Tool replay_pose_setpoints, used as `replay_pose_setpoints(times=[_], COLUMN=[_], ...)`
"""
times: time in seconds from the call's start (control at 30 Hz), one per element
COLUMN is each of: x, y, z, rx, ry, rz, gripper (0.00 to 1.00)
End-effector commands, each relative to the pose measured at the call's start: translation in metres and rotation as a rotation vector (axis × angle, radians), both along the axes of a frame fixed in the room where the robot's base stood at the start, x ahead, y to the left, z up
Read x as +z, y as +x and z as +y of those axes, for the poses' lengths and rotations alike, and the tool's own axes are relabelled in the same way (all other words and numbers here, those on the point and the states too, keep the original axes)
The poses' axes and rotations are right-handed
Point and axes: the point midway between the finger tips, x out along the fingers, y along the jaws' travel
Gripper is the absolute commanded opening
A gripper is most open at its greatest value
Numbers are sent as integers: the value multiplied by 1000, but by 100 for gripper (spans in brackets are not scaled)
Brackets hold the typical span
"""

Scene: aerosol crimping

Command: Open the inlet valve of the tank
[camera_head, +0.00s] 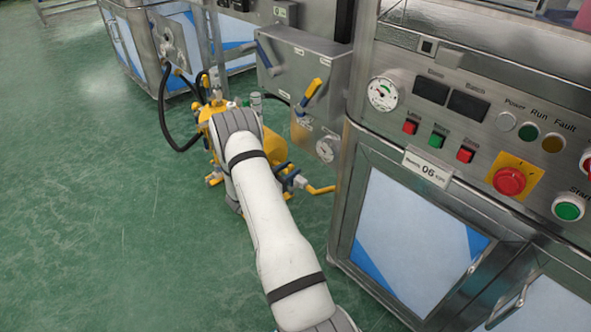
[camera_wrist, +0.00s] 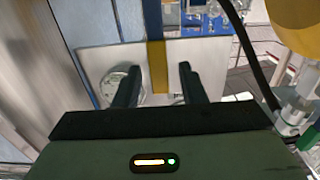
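The yellow tank (camera_head: 268,150) stands on the floor left of the steel cabinet, partly hidden behind my arm in the head view. A blue valve body (camera_head: 290,178) with a yellow lever (camera_head: 321,189) sticks out at its lower right. In the wrist view my gripper (camera_wrist: 160,70) is open, its two dark fingers apart. A yellow bar (camera_wrist: 157,68) shows in the gap between them; I cannot tell whether it is between the fingertips or beyond them. A large yellow surface (camera_wrist: 298,25) fills the upper right corner. In the head view my fingers are hidden behind my arm.
A black hose (camera_head: 166,120) loops at the left. The control cabinet (camera_head: 425,235) stands close on the right. Green floor on the left is clear.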

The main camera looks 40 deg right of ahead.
Motion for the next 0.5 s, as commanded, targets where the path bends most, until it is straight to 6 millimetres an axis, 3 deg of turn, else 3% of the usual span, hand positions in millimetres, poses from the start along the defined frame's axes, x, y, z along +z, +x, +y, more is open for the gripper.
replay_pose_setpoints(times=[0.2, 0.5], x=[-1, 0], y=[1, 2], z=[-24, -28], rx=[-1, 1], ry=[1, 1], rz=[0, 0], gripper=[37, 37])
